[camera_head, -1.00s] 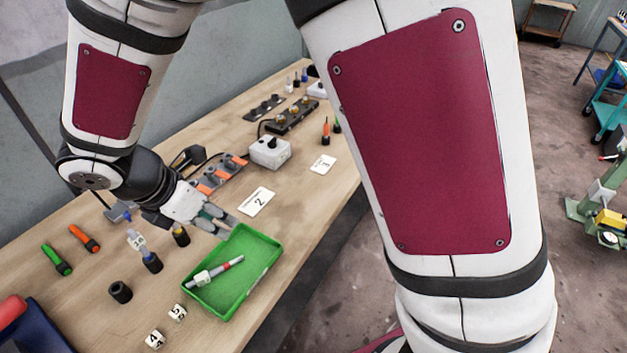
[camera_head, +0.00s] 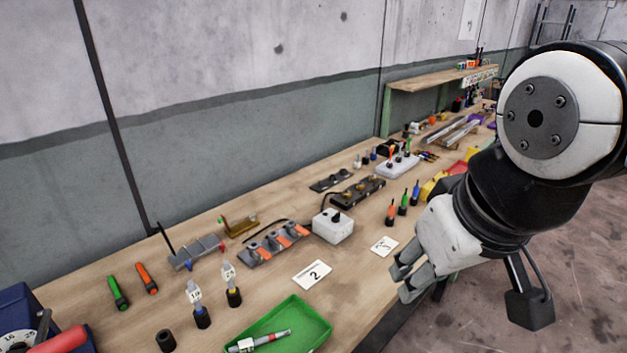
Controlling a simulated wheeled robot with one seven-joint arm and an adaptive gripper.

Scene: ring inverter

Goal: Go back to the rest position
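My gripper (camera_head: 401,281) is at the right, in the air over the front edge of the workbench (camera_head: 366,309). Its fingers point down and to the left, with a gap between the tips and nothing visible between them. The green tray (camera_head: 316,316) lies on the bench to its left, partly cut off by the lower picture edge.
A white box (camera_head: 333,227), a card marked 2 (camera_head: 312,275) and another card (camera_head: 384,246) lie near my gripper. Several small upright tools (camera_head: 403,203) stand behind it. A grey block with orange parts (camera_head: 272,244) is further left. The floor at right is clear.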

